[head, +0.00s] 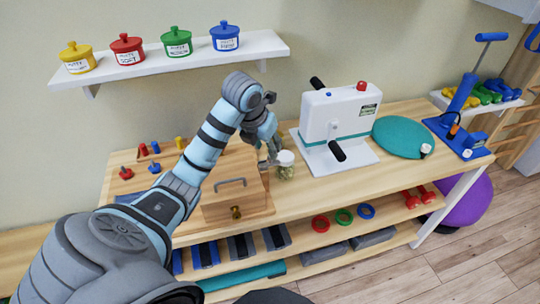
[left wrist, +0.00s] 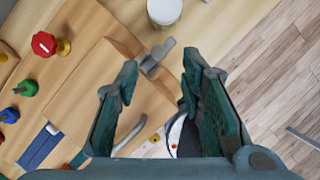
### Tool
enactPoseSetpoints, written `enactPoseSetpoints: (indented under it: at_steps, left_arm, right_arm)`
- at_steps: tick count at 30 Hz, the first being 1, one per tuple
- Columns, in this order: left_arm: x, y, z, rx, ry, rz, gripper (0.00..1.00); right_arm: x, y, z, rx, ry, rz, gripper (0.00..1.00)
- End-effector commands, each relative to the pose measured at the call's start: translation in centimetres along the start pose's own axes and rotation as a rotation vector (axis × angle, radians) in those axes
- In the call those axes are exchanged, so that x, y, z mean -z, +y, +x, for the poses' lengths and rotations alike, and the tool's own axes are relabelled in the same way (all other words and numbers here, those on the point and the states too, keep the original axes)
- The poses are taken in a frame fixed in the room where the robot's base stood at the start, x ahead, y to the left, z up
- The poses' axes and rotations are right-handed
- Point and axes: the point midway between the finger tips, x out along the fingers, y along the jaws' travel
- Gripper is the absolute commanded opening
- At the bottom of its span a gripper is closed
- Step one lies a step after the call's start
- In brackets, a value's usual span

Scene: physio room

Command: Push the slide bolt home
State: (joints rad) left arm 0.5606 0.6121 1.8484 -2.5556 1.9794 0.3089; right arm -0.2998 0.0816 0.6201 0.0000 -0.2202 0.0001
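A wooden box (head: 222,206) with a grey bar handle and a small brass knob stands on the bench; its wood also fills much of the left wrist view (left wrist: 95,75). A grey metal piece that looks like the slide bolt (left wrist: 157,57) sits near the box's edge in the left wrist view. My left gripper (head: 268,152) is over the box's right side, beside the jar. In the left wrist view its fingers (left wrist: 158,80) are apart, with the grey piece just beyond and between the tips. The bolt is hidden in the head view. My right gripper is out of view.
A white-lidded jar (head: 285,166) stands close right of my gripper. A white hand-crank machine (head: 338,115) and a teal cushion (head: 402,137) are farther right. Red and yellow pegs stand left of the box. A shelf with pots (head: 180,57) hangs above.

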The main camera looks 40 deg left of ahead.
Motion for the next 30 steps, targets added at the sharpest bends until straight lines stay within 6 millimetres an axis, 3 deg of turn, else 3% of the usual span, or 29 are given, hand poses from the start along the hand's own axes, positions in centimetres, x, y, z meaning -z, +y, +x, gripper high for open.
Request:
enactPoseSetpoints:
  at_steps: [1, 6, 16, 23, 30]
  left_arm:
    - [0.2, -0.1, 1.6, 0.002, 0.006, -0.003, 0.36]
    - [0.0, 0.0, 4.3, 0.002, 0.002, -0.001, 0.36]
    - [-0.1, 0.0, 5.1, 0.001, 0.000, 0.001, 0.36]
    - [0.0, 0.0, 5.1, 0.001, 0.000, 0.001, 0.00]
    - [0.0, 0.0, 5.1, 0.001, 0.000, 0.001, 0.00]
  right_arm:
    - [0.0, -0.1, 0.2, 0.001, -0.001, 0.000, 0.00]
    - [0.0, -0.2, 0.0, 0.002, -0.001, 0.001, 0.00]
    - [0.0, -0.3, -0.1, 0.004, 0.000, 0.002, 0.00]
    - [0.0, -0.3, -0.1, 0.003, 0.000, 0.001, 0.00]
    - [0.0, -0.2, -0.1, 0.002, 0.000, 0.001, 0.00]
